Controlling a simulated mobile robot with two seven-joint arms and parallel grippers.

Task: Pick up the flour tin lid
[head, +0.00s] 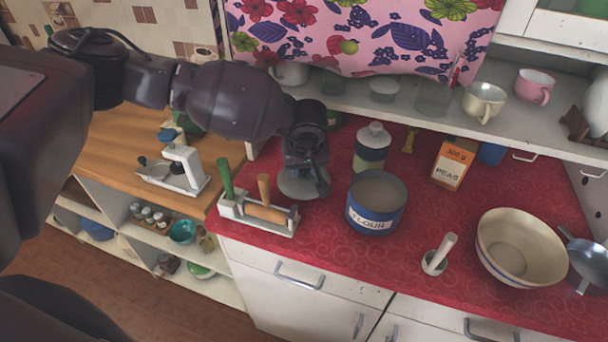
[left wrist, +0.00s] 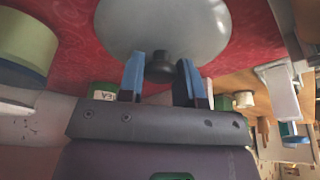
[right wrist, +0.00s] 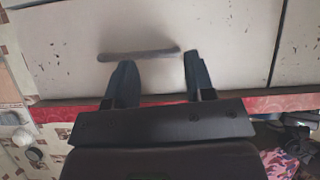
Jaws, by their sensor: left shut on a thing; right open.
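The flour tin lid (head: 294,187) is a pale grey disc beneath my left gripper (head: 310,172) in the head view, left of the flour tin. In the left wrist view the lid (left wrist: 165,25) shows large, and its dark knob (left wrist: 160,70) is between the two blue fingers of my left gripper (left wrist: 161,66), which is shut on it. I cannot tell whether the lid touches the counter. The blue flour tin (head: 375,218) stands uncovered on the red counter. My right gripper (right wrist: 158,62) is open and empty in the right wrist view, in front of white cabinet fronts.
A utensil holder (head: 262,223) stands left of the tin. A lidded jar (head: 372,148) is behind it, with a peas box (head: 455,165) to its right. A shelf (head: 400,112) overhangs the back.

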